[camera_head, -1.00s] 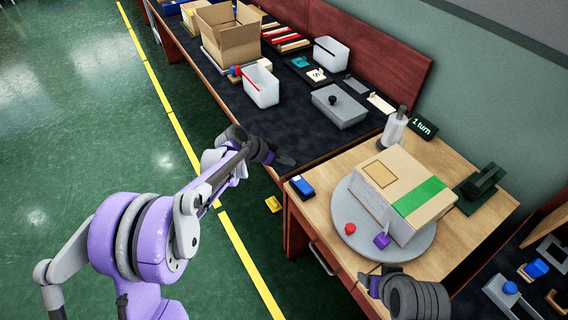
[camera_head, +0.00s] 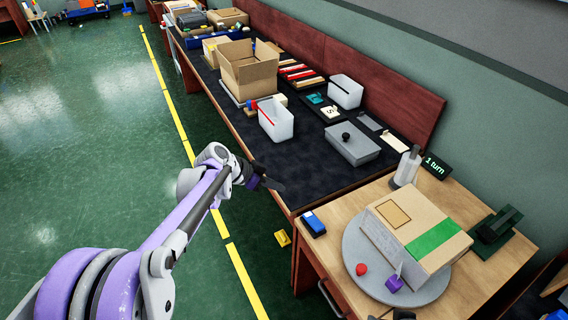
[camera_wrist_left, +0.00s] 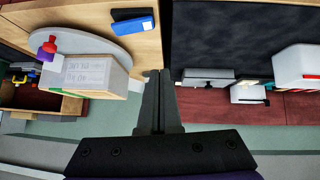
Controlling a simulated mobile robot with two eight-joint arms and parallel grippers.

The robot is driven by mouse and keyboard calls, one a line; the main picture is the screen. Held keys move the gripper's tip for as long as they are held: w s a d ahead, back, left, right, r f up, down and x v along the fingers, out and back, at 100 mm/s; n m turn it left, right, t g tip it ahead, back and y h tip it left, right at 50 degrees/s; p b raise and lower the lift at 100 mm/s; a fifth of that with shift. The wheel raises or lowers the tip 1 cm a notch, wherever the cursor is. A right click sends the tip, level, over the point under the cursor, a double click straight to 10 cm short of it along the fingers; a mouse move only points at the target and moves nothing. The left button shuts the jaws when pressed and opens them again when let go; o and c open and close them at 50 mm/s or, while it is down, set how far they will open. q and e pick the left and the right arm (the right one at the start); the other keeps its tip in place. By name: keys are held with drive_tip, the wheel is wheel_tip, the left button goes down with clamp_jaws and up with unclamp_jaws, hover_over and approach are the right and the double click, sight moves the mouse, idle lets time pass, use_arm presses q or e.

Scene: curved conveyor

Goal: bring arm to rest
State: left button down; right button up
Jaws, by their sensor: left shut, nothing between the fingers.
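My left arm (camera_head: 190,215) reaches in from the lower left in the head view. Its gripper (camera_head: 274,185) is over the near edge of the dark worktop, left of the wooden table. In the left wrist view the gripper's fingers (camera_wrist_left: 158,100) are together with nothing between them. My right gripper is not clearly visible; only a small dark bit of something shows at the bottom edge of the head view.
A cardboard box (camera_head: 415,228) with a green stripe sits on a grey round turntable (camera_head: 368,270). A blue block (camera_head: 313,223) lies on the wooden table. A grey lidded box (camera_head: 352,144), white bin (camera_head: 276,119) and open carton (camera_head: 249,70) stand on the dark worktop. Green floor lies left.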

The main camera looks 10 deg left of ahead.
use_arm(q)
drive_tip(key=s+a+n+y+p, duration=0.1)
drive_tip(key=s+n, duration=0.4)
drive_tip(key=s, duration=1)
drive_tip(key=s+a+n+y+p, duration=0.2)
drive_tip(key=s+y, duration=0.4)
drive_tip(key=s, duration=0.9)
drive_tip(key=a+n, duration=0.1)
drive_tip(key=n, duration=0.1)
drive_tip(key=shift+a+r+n+t+y+p, duration=0.3)
drive_tip(key=shift+a+n, duration=0.1)
